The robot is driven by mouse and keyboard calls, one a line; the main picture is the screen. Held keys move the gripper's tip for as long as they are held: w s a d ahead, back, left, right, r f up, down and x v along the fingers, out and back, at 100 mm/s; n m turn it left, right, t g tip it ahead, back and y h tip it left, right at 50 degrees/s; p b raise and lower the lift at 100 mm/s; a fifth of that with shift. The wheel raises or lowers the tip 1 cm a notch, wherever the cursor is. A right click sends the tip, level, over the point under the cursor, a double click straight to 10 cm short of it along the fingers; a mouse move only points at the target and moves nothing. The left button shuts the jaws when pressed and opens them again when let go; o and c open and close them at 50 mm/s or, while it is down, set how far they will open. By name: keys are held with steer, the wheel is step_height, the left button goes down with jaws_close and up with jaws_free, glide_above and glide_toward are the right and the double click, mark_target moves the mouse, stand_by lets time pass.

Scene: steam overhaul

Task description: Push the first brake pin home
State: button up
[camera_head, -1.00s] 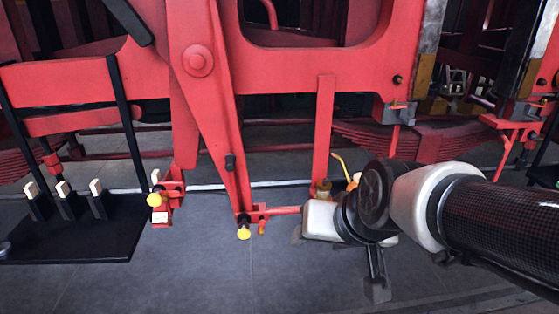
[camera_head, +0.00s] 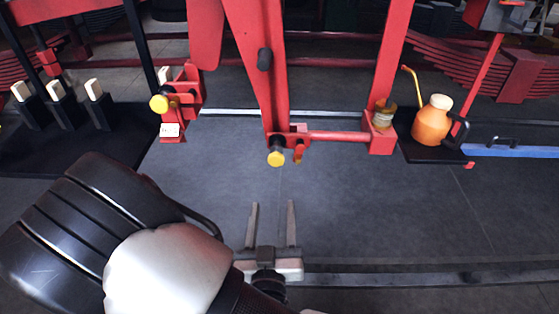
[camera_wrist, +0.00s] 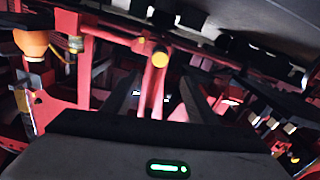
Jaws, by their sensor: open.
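A yellow-headed brake pin (camera_head: 276,158) sits at the foot of the slanting red lever, where the red cross rod joins it. It also shows in the wrist view (camera_wrist: 160,60), centred between my fingers. A second yellow-headed pin (camera_head: 159,104) is on a red bracket to the left, above a white tag. My gripper (camera_head: 271,205) is open and empty over the floor, with its two fingers pointing towards the lower pin and apart from it. How deep either pin sits cannot be told.
An orange oil can (camera_head: 432,122) stands on a black shelf right of the rod. A black tray (camera_head: 70,140) with several white-tipped blocks lies at the left. Red hangers and rods surround the pins. The grey floor (camera_head: 370,210) in front is clear.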

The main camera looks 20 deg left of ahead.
mark_target(276, 152)
steer(key=b+x, duration=0.3)
steer(key=x, duration=1.4)
steer(key=shift+w+a, duration=0.1)
steer(key=shift+w, duration=0.05)
jaws_close()
steer(key=shift+b+x, duration=0.45)
steer(key=shift+x, duration=0.9)
steer(key=shift+r, duration=0.1)
